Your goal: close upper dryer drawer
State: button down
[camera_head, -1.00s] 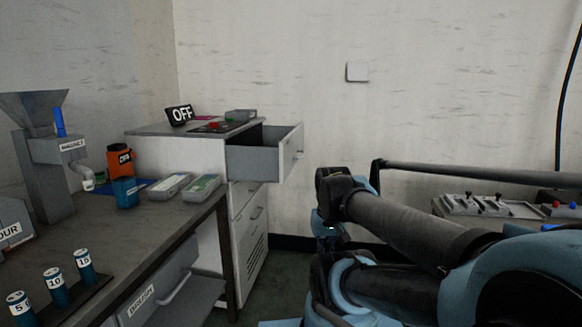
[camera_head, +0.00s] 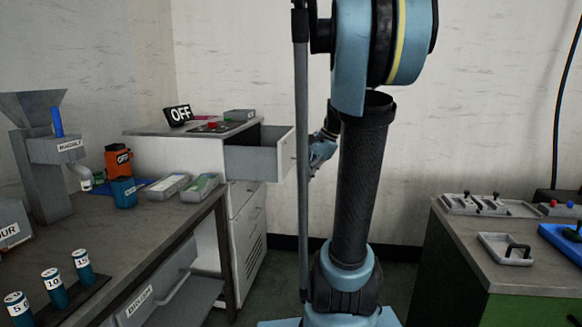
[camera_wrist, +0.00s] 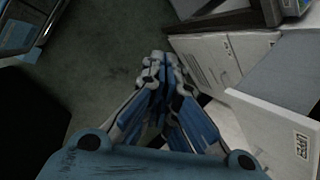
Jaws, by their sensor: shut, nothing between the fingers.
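The upper dryer drawer (camera_head: 250,162) is pulled out of the grey-white dryer cabinet (camera_head: 180,152), toward the right. In the wrist view its pale front panel (camera_wrist: 285,135) carries an "UPPER" label and lies to the right of my fingers. My gripper (camera_head: 320,152) is just right of the drawer front in the head view, partly behind my own arm. In the wrist view its blue fingers (camera_wrist: 158,65) are shut and empty, pointing past the drawer front. I cannot tell whether they touch it.
Lower drawers (camera_head: 245,205) of the dryer are shut. A black "OFF" sign (camera_head: 179,115) stands on its top. A workbench (camera_head: 120,235) with a hopper machine is at left. Another bench (camera_head: 475,240) with trays stands at right. Dark floor lies between them.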

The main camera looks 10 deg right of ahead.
jog(key=w+d+r+m+y, duration=0.1)
jog(key=w+d+m, duration=0.2)
jog(key=w, duration=0.3)
jog(key=w+d+r+m+t+y, duration=0.1)
jog(key=w+d+r+m, duration=0.15)
jog(key=w, duration=0.35)
jog(key=w+d+r+m+y, duration=0.1)
jog(key=w+d+m, duration=0.2)
jog(key=w, duration=0.3)
send_near(282, 172)
notch_tip(282, 172, down, 3)
jog(key=a, duration=0.2)
jog(key=shift+w+a+f, duration=0.15)
jog(key=shift+w+a, duration=0.2)
jog(key=shift+w, duration=0.25)
